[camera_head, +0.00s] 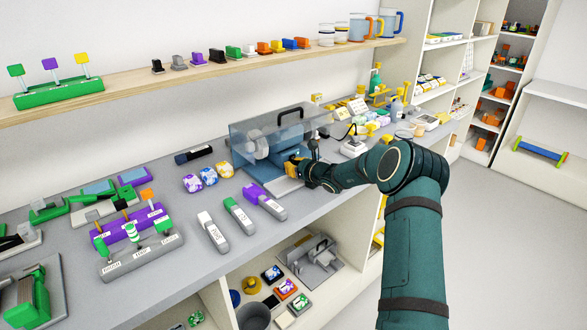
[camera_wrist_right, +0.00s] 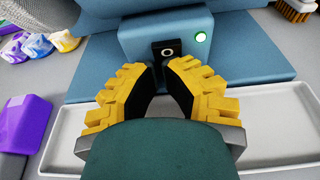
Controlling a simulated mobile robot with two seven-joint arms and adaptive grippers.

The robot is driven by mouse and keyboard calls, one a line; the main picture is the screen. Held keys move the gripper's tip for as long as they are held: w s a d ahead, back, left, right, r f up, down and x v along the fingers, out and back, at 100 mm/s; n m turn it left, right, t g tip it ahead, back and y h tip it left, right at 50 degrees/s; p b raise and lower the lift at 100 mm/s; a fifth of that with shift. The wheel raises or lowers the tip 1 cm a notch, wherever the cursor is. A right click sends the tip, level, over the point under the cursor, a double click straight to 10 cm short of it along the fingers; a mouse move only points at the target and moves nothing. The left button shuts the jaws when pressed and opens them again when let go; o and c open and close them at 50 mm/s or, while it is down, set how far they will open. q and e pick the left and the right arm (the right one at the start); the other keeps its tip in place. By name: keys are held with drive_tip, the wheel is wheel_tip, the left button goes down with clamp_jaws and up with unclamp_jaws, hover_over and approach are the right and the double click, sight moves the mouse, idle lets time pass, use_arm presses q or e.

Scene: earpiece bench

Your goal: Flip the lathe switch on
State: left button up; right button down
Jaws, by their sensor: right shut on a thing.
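The blue lathe (camera_head: 258,147) stands under a clear cover with a black handle on the bench. Its front box (camera_wrist_right: 137,38) shows in the right wrist view, with a black switch (camera_wrist_right: 167,48) bearing a white ring mark and a lit green lamp (camera_wrist_right: 200,37) beside it. My right gripper (camera_head: 290,168) is at the lathe's front. In the wrist view its yellow ribbed fingers (camera_wrist_right: 166,72) are closed in on either side of the switch's lower part. The exact contact is hard to see, and the head view hides the switch behind the gripper. My left gripper is out of view.
A wooden shelf (camera_head: 130,92) runs above the bench.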

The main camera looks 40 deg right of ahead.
drive_tip(key=shift+s+a+f, duration=0.1)
drive_tip(key=shift+s+f, duration=0.15)
drive_tip(key=v, duration=0.7)
drive_tip(key=shift+s+r, duration=0.2)
drive_tip(key=shift+r, duration=0.2)
